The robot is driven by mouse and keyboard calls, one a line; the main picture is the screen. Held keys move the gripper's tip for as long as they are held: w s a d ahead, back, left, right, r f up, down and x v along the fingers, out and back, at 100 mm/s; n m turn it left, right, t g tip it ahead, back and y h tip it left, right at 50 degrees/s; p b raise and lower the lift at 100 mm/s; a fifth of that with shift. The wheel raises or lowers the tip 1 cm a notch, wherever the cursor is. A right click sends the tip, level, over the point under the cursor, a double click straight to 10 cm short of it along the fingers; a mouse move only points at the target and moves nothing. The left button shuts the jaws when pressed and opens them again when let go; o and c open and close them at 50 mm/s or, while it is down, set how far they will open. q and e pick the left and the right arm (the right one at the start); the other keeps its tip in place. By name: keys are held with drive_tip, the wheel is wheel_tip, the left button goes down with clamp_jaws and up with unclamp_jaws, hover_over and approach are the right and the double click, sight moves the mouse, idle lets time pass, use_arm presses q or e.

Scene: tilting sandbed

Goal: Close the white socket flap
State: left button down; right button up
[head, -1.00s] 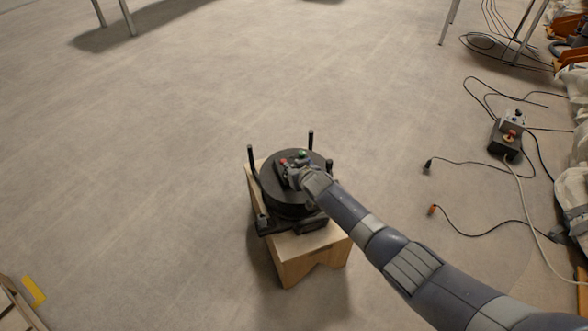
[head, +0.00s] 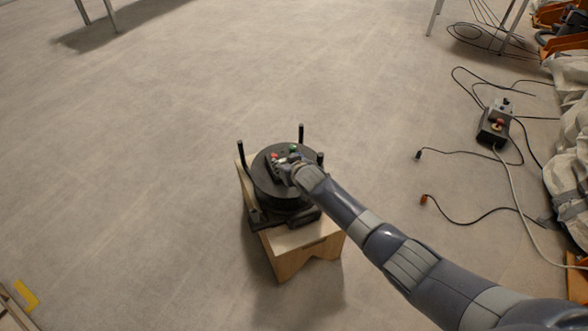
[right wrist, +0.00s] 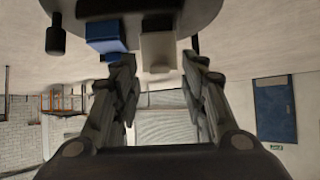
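The white socket flap (right wrist: 158,52) shows in the right wrist view as a pale block at the edge of a dark round body (right wrist: 150,12). My right gripper (right wrist: 162,66) is open, with one finger on each side of the flap; I see gaps and no clear grip on it. A blue flap or socket (right wrist: 106,38) lies just left of it, close to the left finger. In the head view my right gripper (head: 284,170) is over the top of the black drum (head: 283,192) and hides the white flap. My left gripper is not in view.
The drum stands on a wooden stool (head: 300,260), with black upright posts (head: 301,134) around it. Red (head: 274,156) and green (head: 293,149) parts sit on its top. A control box (head: 495,125) and loose cables lie on the right floor.

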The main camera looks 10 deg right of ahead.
drive_tip(key=v, duration=1)
drive_tip(key=shift+s+r, duration=0.15)
drive_tip(key=shift+s, duration=0.2)
drive_tip(key=shift+c, duration=0.6)
